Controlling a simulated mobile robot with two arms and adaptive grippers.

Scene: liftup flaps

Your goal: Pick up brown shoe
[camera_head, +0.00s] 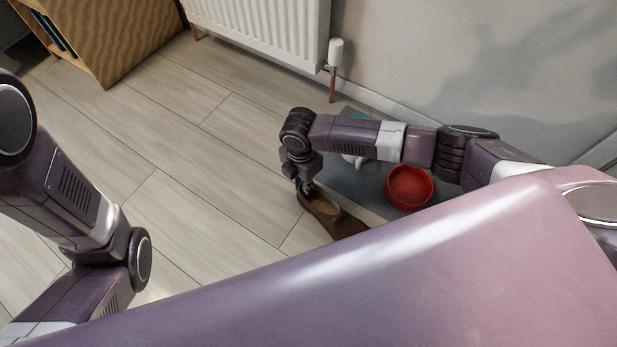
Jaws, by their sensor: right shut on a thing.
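The brown shoe (337,220) is right of the middle of the head view, over or on the pale wood floor. Its lower right end is hidden behind my own purple body. My right gripper (305,187) points down at the shoe's upper left end and is shut on it. I cannot tell whether the shoe touches the floor. My left arm comes in from the left, and its gripper is out of view.
A red bowl (409,187) sits on a grey mat (371,186) beside the shoe, below my right arm. A white radiator (262,28) is on the wall at the back. A wooden cabinet (125,38) stands at the upper left. The floor between is clear.

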